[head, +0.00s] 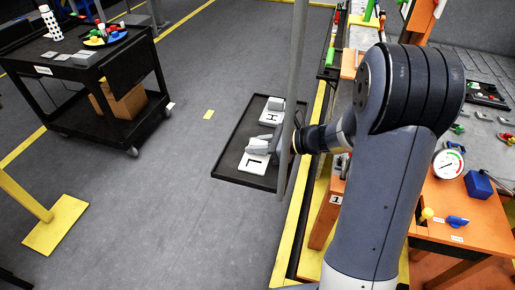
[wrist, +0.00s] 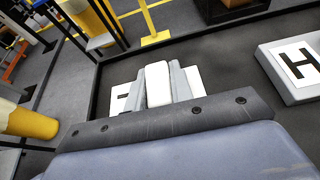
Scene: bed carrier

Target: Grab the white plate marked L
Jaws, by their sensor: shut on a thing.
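The white plate marked L (head: 254,164) lies at the near end of a black tray (head: 232,148) in the head view. In the wrist view its white label (wrist: 119,101) shows at both sides of my fingers, with the letter partly hidden. My gripper (head: 262,144) is over this plate. In the wrist view my gripper (wrist: 158,84) is shut on a pale upright block of the L plate, one grey finger on each side. The plate appears to rest on the tray; any small gap under it cannot be seen.
A second white plate marked H (head: 273,116) lies farther back on the tray and at the right in the wrist view (wrist: 300,62). A grey upright post (head: 296,75) stands close to my wrist. A black cart (head: 95,75) stands at left; orange workbenches (head: 470,215) are at right.

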